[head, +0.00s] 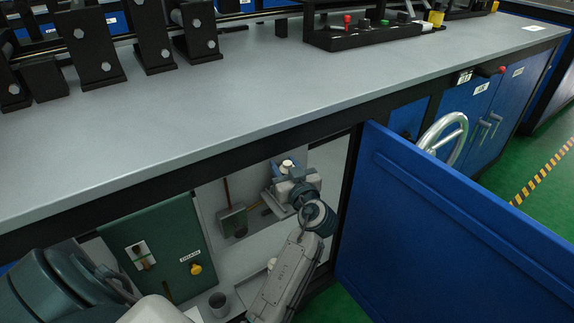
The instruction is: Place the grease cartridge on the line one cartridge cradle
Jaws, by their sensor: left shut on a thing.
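My left gripper (284,178) is inside the open cabinet under the bench, with its arm reaching in from below. It is shut on a small pale thing (287,164), of which only the light top shows; it appears to be the grease cartridge. Blue and white parts crowd around it, and I cannot tell whether a cradle is among them or whether the cartridge touches one. My right gripper is not in view.
A blue door (450,235) stands open to the right of the cabinet. Inside are a green box (158,245) with a yellow knob, a dustpan (232,220) and a grey cup (219,304). The grey bench top (250,110) overhangs the opening.

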